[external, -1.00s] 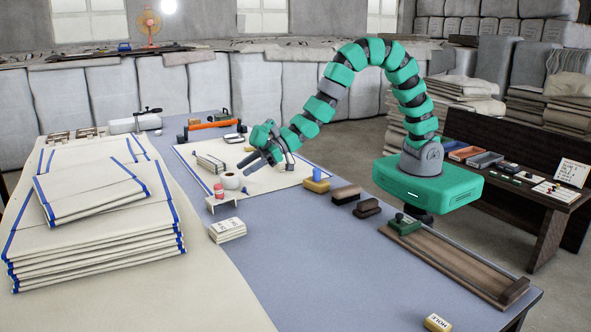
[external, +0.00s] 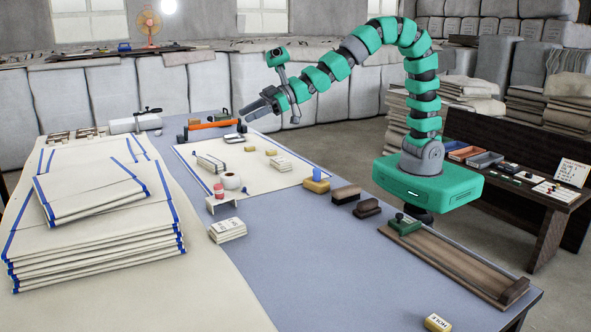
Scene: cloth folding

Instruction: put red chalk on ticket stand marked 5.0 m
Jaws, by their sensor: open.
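My gripper (external: 254,104) is open and raised above the far side of the table, with nothing visible in it. A small red piece (external: 218,189) is on or just behind a low white stand (external: 221,203), near the mat's left corner; I cannot tell whether it is the chalk.
A white roll (external: 231,181) stands beside the red piece. A blue cylinder (external: 317,173) stands on a yellow block (external: 317,186), near brushes (external: 346,194). Folded cloths (external: 95,215) fill the left.

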